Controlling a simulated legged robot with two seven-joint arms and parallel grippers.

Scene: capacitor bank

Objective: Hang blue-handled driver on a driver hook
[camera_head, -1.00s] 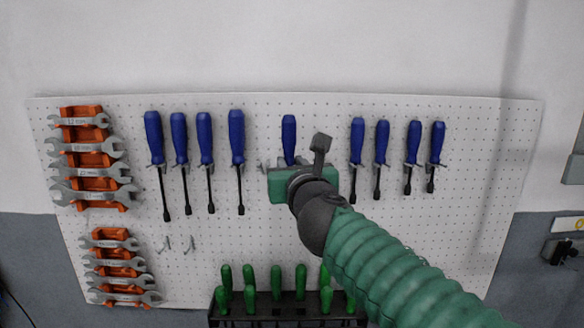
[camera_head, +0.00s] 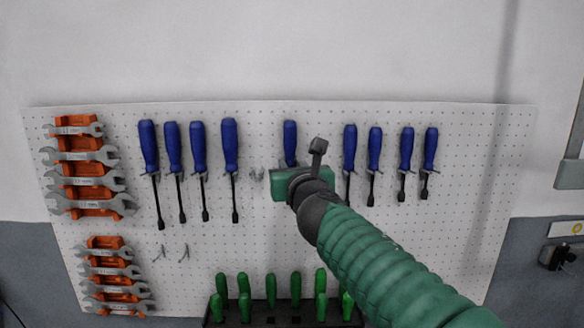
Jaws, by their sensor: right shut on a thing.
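A blue-handled driver (camera_head: 290,142) stands upright at the middle of the pegboard, in the gap of the driver row. My right gripper (camera_head: 282,180) is in front of its lower part and is shut on it. The green gripper body and my green arm hide the driver's shaft and the fingertips. I cannot tell whether the driver touches a hook. An empty driver hook (camera_head: 257,174) shows just left of the gripper. Several other blue-handled drivers hang left (camera_head: 230,146) and right (camera_head: 350,147) of it. My left gripper is not in view.
The white pegboard (camera_head: 320,235) carries orange racks of wrenches (camera_head: 85,180) at the left and two small empty hooks (camera_head: 184,253) below the left drivers. A black rack (camera_head: 262,313) with green-handled drivers (camera_head: 271,290) is at the bottom. A power socket (camera_head: 553,257) is at the far right.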

